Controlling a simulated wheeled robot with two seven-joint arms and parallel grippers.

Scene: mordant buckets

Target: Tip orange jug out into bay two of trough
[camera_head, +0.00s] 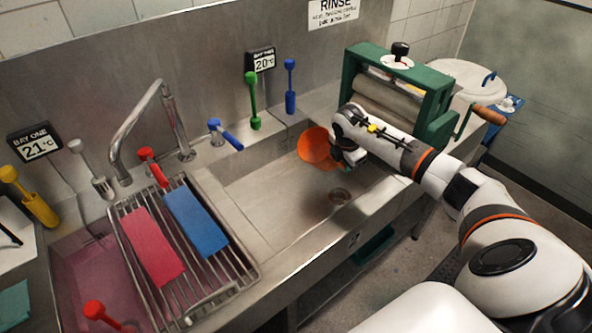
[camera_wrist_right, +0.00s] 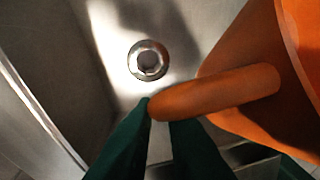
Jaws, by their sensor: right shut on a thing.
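The orange jug (camera_head: 315,146) is held over bay two of the steel trough (camera_head: 290,195), with its wide mouth tilted toward the left. My right gripper (camera_head: 345,162) is at the jug's right side. In the right wrist view its green fingers (camera_wrist_right: 160,125) are closed around the jug's handle (camera_wrist_right: 215,92), with the jug's body (camera_wrist_right: 270,70) on the right. The round drain (camera_head: 339,195) of bay two also shows in the wrist view (camera_wrist_right: 148,60). My left gripper is out of view.
Bay one (camera_head: 85,270) holds pink liquid, partly under a wire rack (camera_head: 215,262) with a red and a blue slab. A tap (camera_head: 160,115) stands behind the rack. A green-framed roller wringer (camera_head: 440,95) stands just right of bay two, close to my arm.

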